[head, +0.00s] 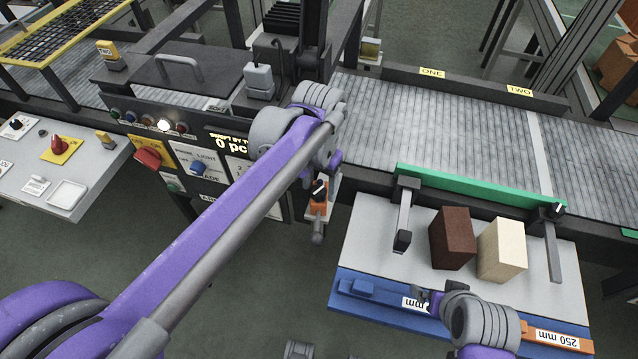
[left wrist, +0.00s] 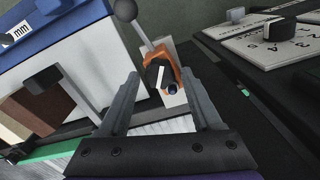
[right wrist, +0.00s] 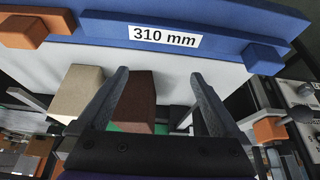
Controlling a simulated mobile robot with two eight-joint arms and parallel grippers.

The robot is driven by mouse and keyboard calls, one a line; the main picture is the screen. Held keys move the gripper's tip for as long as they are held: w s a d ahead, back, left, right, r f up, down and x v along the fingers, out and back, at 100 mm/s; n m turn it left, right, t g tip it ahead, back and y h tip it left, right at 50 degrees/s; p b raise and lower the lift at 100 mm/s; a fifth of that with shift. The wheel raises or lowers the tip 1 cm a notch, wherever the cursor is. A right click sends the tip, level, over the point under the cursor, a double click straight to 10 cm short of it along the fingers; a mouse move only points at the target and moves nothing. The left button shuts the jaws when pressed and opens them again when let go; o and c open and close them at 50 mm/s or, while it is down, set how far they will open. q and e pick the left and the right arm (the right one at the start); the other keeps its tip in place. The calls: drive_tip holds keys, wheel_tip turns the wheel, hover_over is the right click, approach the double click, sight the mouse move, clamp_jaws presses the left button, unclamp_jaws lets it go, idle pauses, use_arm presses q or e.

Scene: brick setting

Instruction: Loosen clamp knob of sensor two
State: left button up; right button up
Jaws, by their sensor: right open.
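No sensor is clearly marked as sensor two where I see a clamp knob. A black knob with a white pointer line (head: 319,187) sits on an orange block (head: 317,209) at the conveyor's front edge, with a grey ball-ended lever below. In the left wrist view the knob (left wrist: 158,75) lies ahead between the fingers of my left gripper (left wrist: 161,77), which is open; I cannot tell whether they touch it. Another black knob (head: 558,209) sits at the green bar's right end. My right gripper (right wrist: 159,76) is open and empty, facing the brown block (right wrist: 137,102).
A tray (head: 375,238) with a blue front holds the brown block (head: 452,238) and a cream block (head: 502,249). A green bar (head: 470,186) and dark arms (head: 403,215) border it. The control panel (head: 190,160) stands left of the orange block. Yellow signs (head: 432,73) line the conveyor's back.

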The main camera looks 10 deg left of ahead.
use_arm(q)
clamp_jaws()
drive_tip(key=shift+n, duration=0.4)
drive_tip(key=n, duration=0.4)
drive_tip(key=shift+n+p, duration=0.3)
drive_tip(key=shift+p, duration=0.05)
use_arm(e)
drive_tip(key=shift+w+r, duration=0.1)
drive_tip(key=shift+r, duration=0.35)
use_arm(q)
drive_tip(key=n, duration=0.5)
use_arm(e)
drive_tip(key=shift+w+r, duration=0.1)
drive_tip(key=shift+r, duration=0.15)
use_arm(q)
drive_tip(key=n+p, duration=0.1)
drive_tip(key=n, duration=0.4)
drive_tip(key=shift+n, duration=0.4)
use_arm(e)
drive_tip(key=shift+r, duration=0.25)
use_arm(q)
drive_tip(key=n, duration=0.5)
drive_tip(key=shift+a, duration=0.1)
use_arm(e)
drive_tip(key=shift+w+r, duration=0.1)
drive_tip(key=shift+r, duration=0.05)
use_arm(q)
drive_tip(key=shift+n, duration=0.3)
